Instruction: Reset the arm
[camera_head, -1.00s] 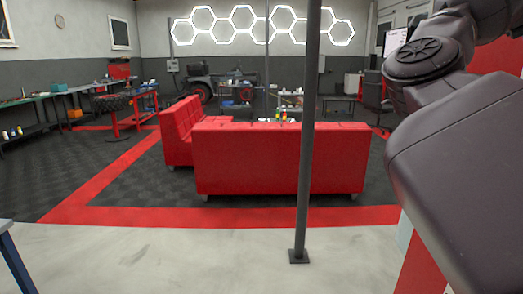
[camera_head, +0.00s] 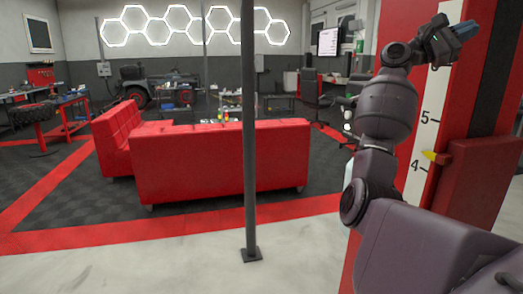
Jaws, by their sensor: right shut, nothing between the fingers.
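My right arm (camera_head: 388,110) comes in from the lower right and reaches up, its elbow bent. My right gripper (camera_head: 466,30) is at its top, in front of the upper part of a tall red machine column (camera_head: 376,262). It is shut with nothing seen in it. The column carries a white scale strip (camera_head: 428,125) marked 4 and 5, and a yellow pointer (camera_head: 436,157) stands a little above the 4. A red block (camera_head: 482,185) sits beside the pointer. My arm hides part of the column. My left gripper is out of view.
A dark post (camera_head: 249,130) stands on the pale floor in front of a red sofa (camera_head: 222,165). Workbenches and a vehicle (camera_head: 160,85) are at the back.

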